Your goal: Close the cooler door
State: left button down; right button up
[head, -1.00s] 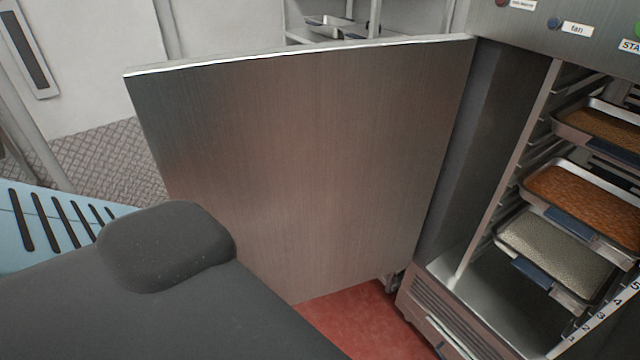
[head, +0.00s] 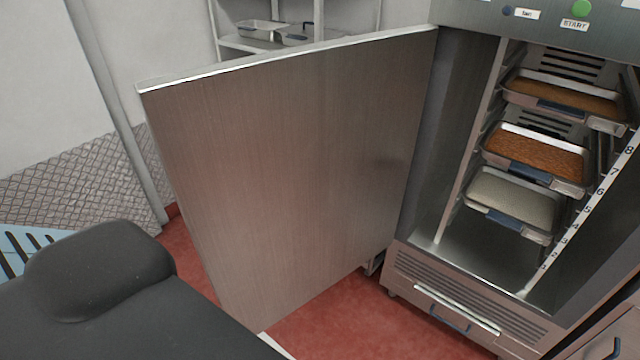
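The cooler door (head: 290,180) stands wide open to the left of the cooler, hinged at the cabinet's left side. Its brushed metal face fills the middle of the head view. The cooler (head: 470,305) is open at the right, with several trays on its racks, including an orange-brown tray (head: 535,155) and a pale one (head: 515,200). Neither gripper shows in the view.
A shelf (head: 240,42) with metal pans stands behind the door. The red floor (head: 320,315) is clear below the door and before the cooler. A drawer handle (head: 450,318) juts from the cooler's base. A light blue slotted object (head: 22,245) is at the left.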

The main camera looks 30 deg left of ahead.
aim_at(287, 171)
jog(key=k+j+z, duration=0.15)
jog(key=j, duration=0.25)
jog(key=k+j+z, duration=0.15)
jog(key=k+j, duration=0.2)
jog(key=k+j+z, duration=0.15)
jog(key=j, duration=0.25)
jog(key=k+j+z, duration=0.2)
jog(key=j, duration=0.2)
jog(key=k+j+z, duration=0.1)
jog(key=j, duration=0.35)
jog(key=k+j+z, duration=0.15)
jog(key=j, duration=0.25)
jog(key=j+z, duration=0.3)
jog(key=j, duration=1.55)
jog(key=k, duration=0.05)
